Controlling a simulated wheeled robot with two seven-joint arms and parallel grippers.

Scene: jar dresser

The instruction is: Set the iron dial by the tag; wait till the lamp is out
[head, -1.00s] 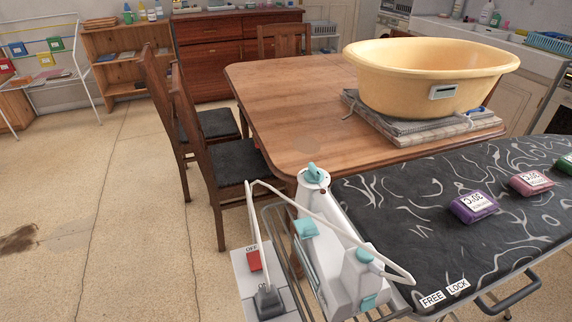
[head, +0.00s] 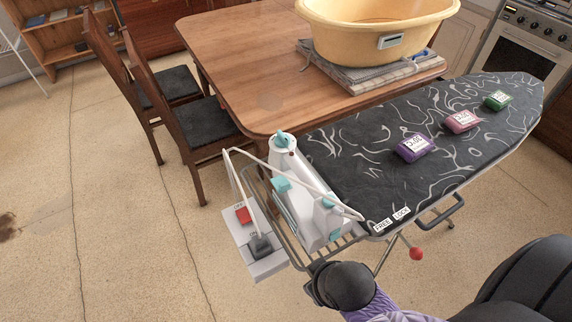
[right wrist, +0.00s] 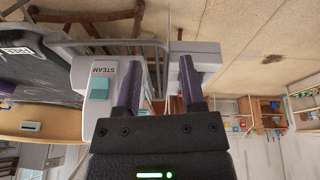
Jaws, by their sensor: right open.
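The white iron (head: 303,213) with teal parts sits on the wire rest at the near left end of the ironing board. A teal knob (head: 282,138) tops its round end, with a small dark red spot beside it; I cannot tell if that is lit. The right wrist view shows a teal STEAM button (right wrist: 99,88) on the iron's body. Purple (head: 415,147), pink (head: 462,121) and green (head: 497,100) bundles with white tags lie on the board; their print is hard to read. My right gripper (right wrist: 157,78) is open and empty beside the iron. My left gripper is out of view.
A socket box (head: 267,265) with a red switch marked OFF (head: 243,214) and a plug is left of the iron. FREE and LOCK labels (head: 392,219) mark the board's edge, above a red-knobbed lever (head: 416,253). A table (head: 230,60) bears a yellow tub (head: 365,30).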

